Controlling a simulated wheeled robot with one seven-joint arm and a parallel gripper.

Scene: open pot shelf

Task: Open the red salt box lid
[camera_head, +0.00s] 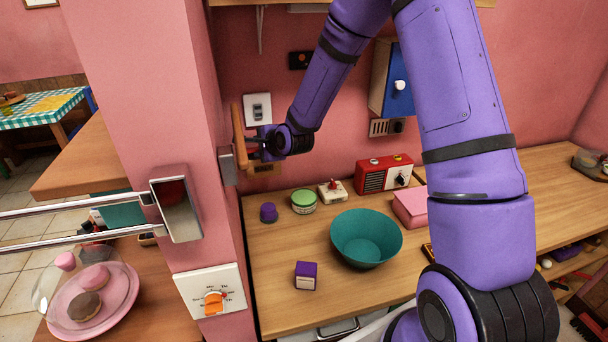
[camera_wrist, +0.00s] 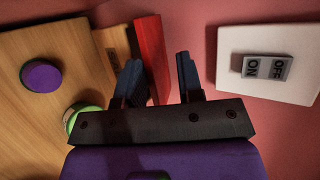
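The salt box is a small wooden box (camera_wrist: 112,42) with a dark label on its face, at the upper middle of the wrist view. Its red lid (camera_wrist: 151,50) is a flat slab along the box's upper side. My gripper (camera_wrist: 158,68) is open. Its two dark fingers lie either side of the red slab in the picture, the left finger close to it and the right one across a clear gap. Contact cannot be told. In the head view my gripper (camera_head: 262,145) is at the wall beside the pillar, where it and the pillar hide most of the box.
A white wall switch (camera_head: 257,108) is just above my gripper, also in the wrist view (camera_wrist: 267,66). The counter (camera_head: 270,265) below holds a purple-lidded jar (camera_head: 268,213), a green-lidded jar (camera_head: 304,202), a teal bowl (camera_head: 366,238) and a red radio (camera_head: 384,174). The pink pillar (camera_head: 190,110) stands close on the left.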

